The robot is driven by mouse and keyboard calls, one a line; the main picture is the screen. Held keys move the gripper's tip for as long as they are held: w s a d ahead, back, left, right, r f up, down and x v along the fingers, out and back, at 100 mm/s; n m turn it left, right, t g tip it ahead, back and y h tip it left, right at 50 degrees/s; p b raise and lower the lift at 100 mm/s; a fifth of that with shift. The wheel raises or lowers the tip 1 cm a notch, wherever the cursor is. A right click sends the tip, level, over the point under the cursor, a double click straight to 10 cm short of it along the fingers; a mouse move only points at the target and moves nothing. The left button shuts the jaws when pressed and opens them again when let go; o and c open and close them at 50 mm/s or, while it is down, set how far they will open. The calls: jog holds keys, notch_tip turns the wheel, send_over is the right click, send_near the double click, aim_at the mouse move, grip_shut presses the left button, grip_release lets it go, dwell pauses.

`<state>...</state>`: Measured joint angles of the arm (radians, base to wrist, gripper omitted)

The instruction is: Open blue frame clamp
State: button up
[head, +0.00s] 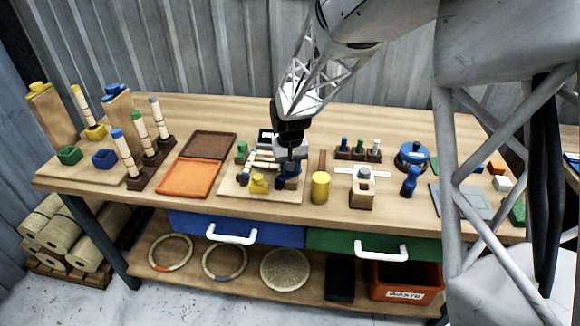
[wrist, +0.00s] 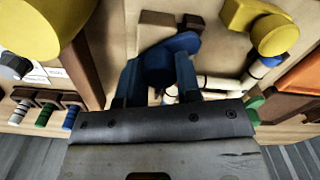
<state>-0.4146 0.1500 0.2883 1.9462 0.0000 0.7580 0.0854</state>
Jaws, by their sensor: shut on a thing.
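The blue frame clamp (head: 287,182) sits on the right side of the wooden frame board (head: 231,188) in the head view. My gripper (head: 291,156) reaches down onto it from above. In the wrist view the blue clamp (wrist: 166,62) lies between the two fingers of my gripper (wrist: 160,80), which are shut on its blue part. The fingers hide some of the clamp, so I cannot tell its exact opening. Pale rattan pieces (wrist: 218,84) run beside the clamp on the board.
A yellow clamp (head: 258,184) and a green clamp (head: 241,149) stand on the same board. A yellow cylinder (head: 320,188) stands just right of the board. An orange tray (head: 187,178) lies to the left. Blue (head: 240,228) and green (head: 345,242) drawers are below the tabletop.

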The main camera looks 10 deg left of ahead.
jog(key=n, duration=0.5)
jog(key=shift+r+n, duration=0.1)
jog(key=shift+n, duration=2.3)
jog(key=o, duration=0.9)
jog(key=shift+r, duration=3.85)
